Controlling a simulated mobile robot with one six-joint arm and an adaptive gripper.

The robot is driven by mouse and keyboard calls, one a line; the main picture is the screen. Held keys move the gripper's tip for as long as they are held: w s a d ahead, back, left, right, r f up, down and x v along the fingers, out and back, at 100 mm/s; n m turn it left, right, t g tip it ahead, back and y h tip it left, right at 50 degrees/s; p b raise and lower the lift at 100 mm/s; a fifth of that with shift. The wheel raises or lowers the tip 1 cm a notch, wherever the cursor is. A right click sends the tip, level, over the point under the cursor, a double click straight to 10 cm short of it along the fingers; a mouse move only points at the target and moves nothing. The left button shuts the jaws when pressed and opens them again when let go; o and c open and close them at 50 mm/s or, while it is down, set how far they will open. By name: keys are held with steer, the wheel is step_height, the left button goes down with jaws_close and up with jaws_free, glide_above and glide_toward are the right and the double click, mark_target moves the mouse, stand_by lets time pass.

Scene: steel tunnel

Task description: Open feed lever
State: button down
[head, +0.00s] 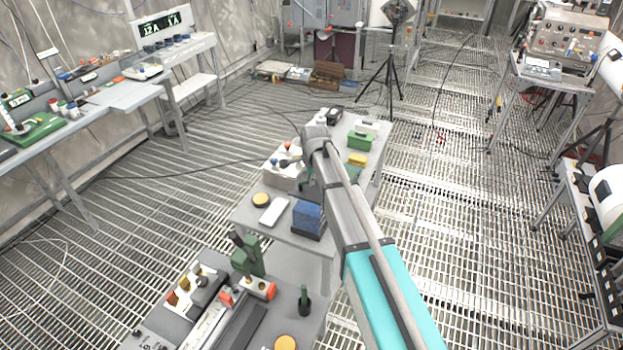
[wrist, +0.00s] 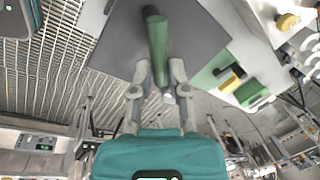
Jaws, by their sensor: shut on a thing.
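A green cylindrical lever handle (wrist: 157,40), which I take for the feed lever, stands out from a dark grey panel (wrist: 205,38) in the wrist view. My gripper (wrist: 160,70) has one finger on each side of the handle and is shut on it. A small metal end of the handle shows below the fingertips. In the head view my arm reaches over the middle table, and its end hides the held lever.
The middle table (head: 257,219) also bears a blue block (head: 306,216), a yellow round button (head: 261,199) and a green box (head: 359,141). A nearer bench holds a green upright device (head: 247,256). A tripod (head: 391,60) stands behind. Grated floor is open on both sides.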

steer(key=n, duration=0.1)
steer(key=w+n, duration=0.1)
steer(key=n, duration=0.3)
steer(key=shift+w+a+y, duration=0.25)
steer(key=shift+a+y, duration=0.15)
steer(key=n, duration=0.3)
steer(key=a+n+g, duration=0.1)
steer(key=shift+w+n, duration=0.4)
steer(key=shift+a, duration=0.1)
steer(key=c, duration=0.6)
jaws_free()
steer(key=shift+c, duration=0.2)
steer(key=shift+m, duration=0.3)
